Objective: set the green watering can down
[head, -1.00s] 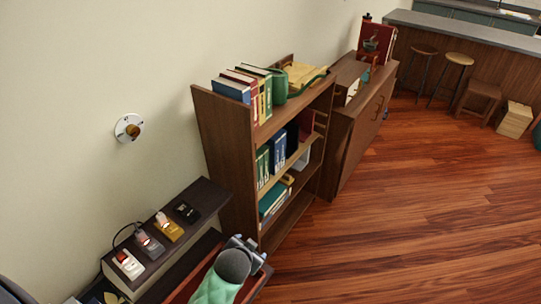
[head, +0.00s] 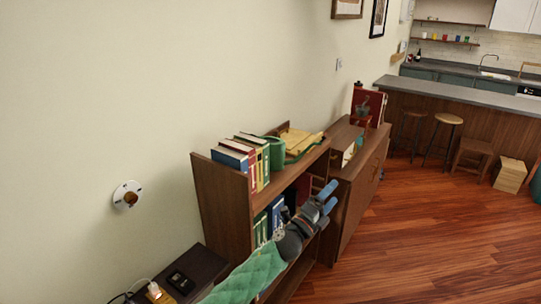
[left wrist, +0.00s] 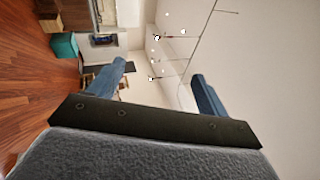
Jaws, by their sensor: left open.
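The green watering can (head: 278,150) stands on top of the brown bookshelf (head: 222,208), at the right end of a row of books. Its thin green spout reaches right, past a yellow wooden item. My left gripper (head: 332,198) is in front of the bookshelf, below and to the right of the can and apart from it. Its blue fingers are spread, and the left wrist view shows nothing between them (left wrist: 158,88). The can does not show in the left wrist view. My right gripper is not in view.
Several books (head: 247,158) stand left of the can, leaving little bare room on the shelf top. A brown cabinet (head: 350,210) with a red grinder-like item (head: 366,105) adjoins at the right. A dark low shelf (head: 197,265) is at lower left.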

